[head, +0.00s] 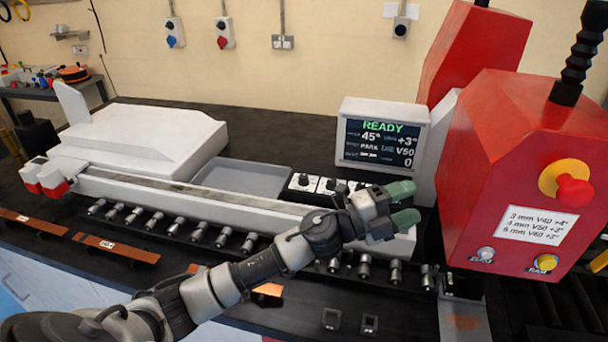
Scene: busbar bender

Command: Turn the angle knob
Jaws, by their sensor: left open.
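A row of black knobs on white plates (303,181) sits below the display (381,143). Their labels are too small to read, so I cannot tell which is the angle knob. The display reads READY, 45°, +3°, V50 and 0. My left gripper (407,203) has green fingertips, which are apart with nothing between them. It is at the right end of the knob row, in front of the white rail, and its wrist hides part of that row. I cannot tell if it touches anything. My right gripper is not in view.
The red bender (500,130) stands at the right with a red stop button (574,190), a ZERO button (486,254) and a RAM button (546,263). A long white rail (180,196) and several metal rollers (225,237) run across. Copper bars (115,249) lie at front left.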

